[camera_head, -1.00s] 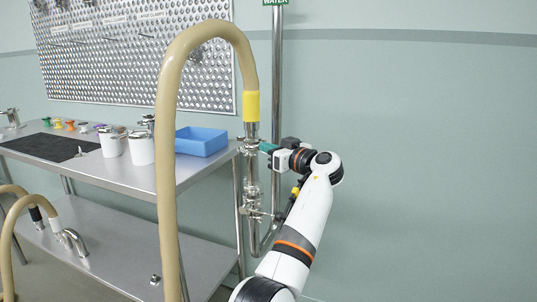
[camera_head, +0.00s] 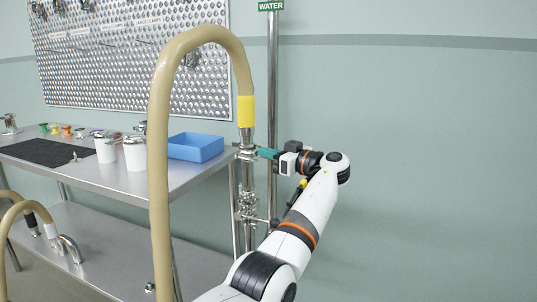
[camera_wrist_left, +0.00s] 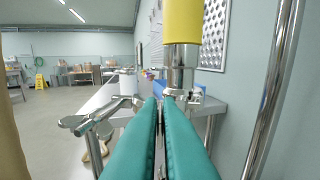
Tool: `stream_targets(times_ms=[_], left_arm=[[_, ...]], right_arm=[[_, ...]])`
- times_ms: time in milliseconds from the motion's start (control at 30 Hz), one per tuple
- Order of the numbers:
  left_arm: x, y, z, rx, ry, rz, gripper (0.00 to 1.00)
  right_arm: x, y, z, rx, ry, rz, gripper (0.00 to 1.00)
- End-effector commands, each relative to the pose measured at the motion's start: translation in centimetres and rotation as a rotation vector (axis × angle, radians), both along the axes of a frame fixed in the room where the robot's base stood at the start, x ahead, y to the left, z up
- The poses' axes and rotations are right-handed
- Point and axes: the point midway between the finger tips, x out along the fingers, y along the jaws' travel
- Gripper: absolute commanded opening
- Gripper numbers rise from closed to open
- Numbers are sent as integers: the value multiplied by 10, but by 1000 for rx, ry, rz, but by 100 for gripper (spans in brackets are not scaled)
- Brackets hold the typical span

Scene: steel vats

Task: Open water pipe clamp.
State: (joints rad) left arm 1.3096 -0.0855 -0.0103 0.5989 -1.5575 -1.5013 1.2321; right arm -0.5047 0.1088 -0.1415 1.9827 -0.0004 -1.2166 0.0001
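The water pipe clamp (camera_head: 247,152) is a metal clamp on the steel pipe joint, just below the yellow band (camera_head: 246,111) of the beige hose. In the left wrist view, a metal arm with a wing-shaped nut (camera_wrist_left: 88,122) sticks out to the left from the clamp. My left gripper (camera_head: 261,152) reaches the clamp from the right. Its teal fingers (camera_wrist_left: 167,100) are close together, with a narrow metal part between the tips, partly hidden by them. My right gripper is not in view.
A steel table (camera_head: 120,178) stands to the left with a blue bin (camera_head: 195,148), white containers (camera_head: 134,153) and a black mat (camera_head: 45,152). The beige hose (camera_head: 158,170) arches in front of it. A vertical water pipe (camera_head: 272,90) stands behind the clamp. The right side is clear.

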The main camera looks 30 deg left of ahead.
Motion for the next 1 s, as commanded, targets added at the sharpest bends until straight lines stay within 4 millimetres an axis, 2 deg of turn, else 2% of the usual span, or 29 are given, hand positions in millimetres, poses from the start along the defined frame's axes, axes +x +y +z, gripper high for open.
stream_targets(times_ms=[100, 200, 267, 600, 767, 1000], left_arm=[[0, 0, 1, 5, 0, -2, 0], [0, 0, 1, 5, 0, -2, 19], [0, 0, 1, 4, 0, -1, 26], [-1, -4, 0, 2, 1, 0, 26], [-4, -28, 0, 2, 1, -3, 26], [-12, -79, 0, 3, 2, -3, 26]], right_arm=[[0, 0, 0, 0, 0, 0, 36], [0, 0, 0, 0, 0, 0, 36], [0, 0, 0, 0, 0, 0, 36], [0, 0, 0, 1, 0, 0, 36], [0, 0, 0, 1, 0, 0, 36], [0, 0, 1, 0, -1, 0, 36]])
